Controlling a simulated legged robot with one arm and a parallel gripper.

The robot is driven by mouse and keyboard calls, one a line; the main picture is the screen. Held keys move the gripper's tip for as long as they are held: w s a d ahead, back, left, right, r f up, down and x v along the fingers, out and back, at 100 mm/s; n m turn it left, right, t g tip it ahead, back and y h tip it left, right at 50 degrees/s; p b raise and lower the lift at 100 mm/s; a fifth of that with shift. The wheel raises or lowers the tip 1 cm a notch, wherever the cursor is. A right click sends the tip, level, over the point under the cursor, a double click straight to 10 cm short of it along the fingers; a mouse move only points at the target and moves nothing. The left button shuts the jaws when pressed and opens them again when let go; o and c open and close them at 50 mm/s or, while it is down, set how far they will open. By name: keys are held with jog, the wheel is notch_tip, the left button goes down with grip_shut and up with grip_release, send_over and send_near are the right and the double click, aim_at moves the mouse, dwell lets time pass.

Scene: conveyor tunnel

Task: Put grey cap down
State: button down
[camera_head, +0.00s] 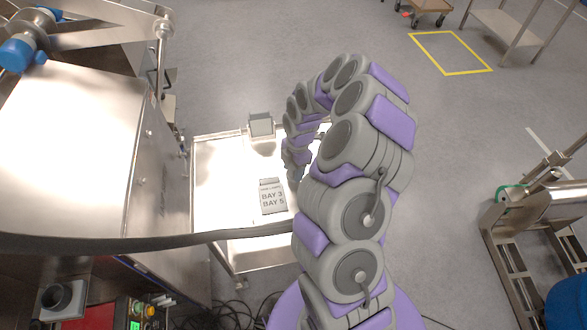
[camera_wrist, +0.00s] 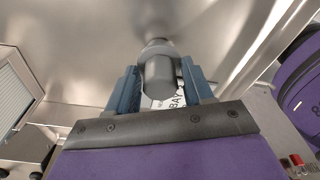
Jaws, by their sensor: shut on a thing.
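In the wrist view my gripper (camera_wrist: 159,76) has its two blue fingers on either side of a grey rounded cylinder, the grey cap (camera_wrist: 157,66), and is shut on it. Its far end runs into a blurred metal shape behind it. In the head view my arm curves down over a shiny metal tray table (camera_head: 215,180), and the gripper's tip and the cap are hidden or too small to make out.
A small grey box (camera_head: 261,125) stands at the table's back edge. A large metal housing (camera_head: 70,150) rises left of the table, with a dark curved edge (camera_head: 150,243) in front. A control panel (camera_head: 130,312) is at lower left. Open floor lies behind and right.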

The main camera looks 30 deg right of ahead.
jog(key=shift+f, duration=0.1)
jog(key=shift+c, duration=2.2)
grip_release()
notch_tip(320, 180, up, 12)
jog(key=d+p, duration=0.1)
jog(key=p, duration=0.2)
jog(key=s+a+r+m, duration=0.4)
jog(key=s+a+r, duration=0.1)
jog(key=a+r, duration=0.45)
jog(key=s+a+r+m, duration=0.1)
jog(key=s+r+m, duration=0.1)
jog(key=s+m, duration=0.3)
jog(key=s+a+r+m+g+h, duration=0.1)
jog(key=s+m, duration=0.4)
jog(key=s, duration=0.8)
jog(key=s+a+r+m, duration=0.3)
jog(key=s+r+m, duration=0.1)
jog(key=s, duration=0.5)
jog(key=shift+s+a+m+g, duration=0.15)
jog(key=shift+s+m+g, duration=0.15)
jog(key=shift+m, duration=0.3)
jog(key=shift+w, duration=0.1)
